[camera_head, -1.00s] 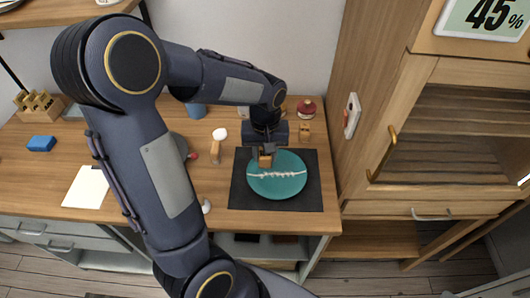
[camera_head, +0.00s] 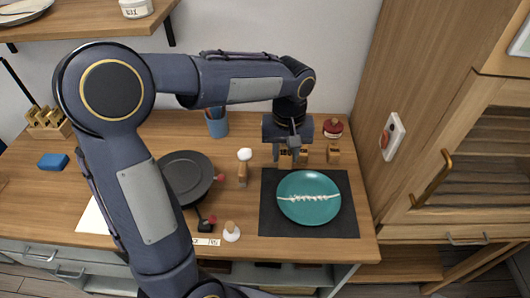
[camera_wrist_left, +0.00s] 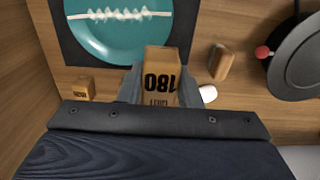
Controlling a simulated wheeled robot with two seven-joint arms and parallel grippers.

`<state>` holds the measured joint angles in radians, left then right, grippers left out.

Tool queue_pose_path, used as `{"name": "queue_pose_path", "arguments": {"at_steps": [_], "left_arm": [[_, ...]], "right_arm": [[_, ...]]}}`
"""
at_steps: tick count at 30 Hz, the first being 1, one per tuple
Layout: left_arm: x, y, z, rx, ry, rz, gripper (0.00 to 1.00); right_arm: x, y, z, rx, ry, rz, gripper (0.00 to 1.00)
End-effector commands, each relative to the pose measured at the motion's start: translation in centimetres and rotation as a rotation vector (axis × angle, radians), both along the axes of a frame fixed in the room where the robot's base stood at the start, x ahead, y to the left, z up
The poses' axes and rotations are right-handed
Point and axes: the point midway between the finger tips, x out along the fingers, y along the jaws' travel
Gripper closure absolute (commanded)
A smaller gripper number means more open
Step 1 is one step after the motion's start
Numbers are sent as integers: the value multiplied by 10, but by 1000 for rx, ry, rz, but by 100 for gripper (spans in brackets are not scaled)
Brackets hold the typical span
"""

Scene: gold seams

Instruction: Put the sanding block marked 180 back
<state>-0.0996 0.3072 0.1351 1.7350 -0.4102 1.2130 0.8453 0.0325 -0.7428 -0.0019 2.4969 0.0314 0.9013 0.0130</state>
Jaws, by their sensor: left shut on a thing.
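My left gripper (camera_head: 291,152) is shut on the wooden sanding block (camera_wrist_left: 160,78), whose dark 180 reads upside down in the left wrist view. In the head view the block (camera_head: 286,161) shows partly behind the fingers, just behind the dark mat (camera_head: 348,222). I cannot tell whether it touches the table. A similar small wooden block (camera_head: 333,154) stands to the right; it also shows in the left wrist view (camera_wrist_left: 82,90), its mark too small to read surely. My right gripper is not in view.
A teal plate (camera_head: 309,188) with a white seam lies on the mat. A dark pan (camera_head: 184,177), a blue cup (camera_head: 217,125) and a red-topped jar (camera_head: 333,128) are nearby. The cabinet is at right.

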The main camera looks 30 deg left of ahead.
Motion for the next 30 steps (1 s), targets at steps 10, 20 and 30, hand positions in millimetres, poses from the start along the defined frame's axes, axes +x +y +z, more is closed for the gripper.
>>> {"name": "queue_pose_path", "arguments": {"at_steps": [10, 20, 30], "left_arm": [[67, 46, -44, 0, 8, 4, 87], [94, 64, -83, 0, 1, 2, 87], [99, 67, -119, 0, 3, 0, 87]], "right_arm": [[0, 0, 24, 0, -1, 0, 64], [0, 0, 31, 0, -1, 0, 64], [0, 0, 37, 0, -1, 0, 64]]}}
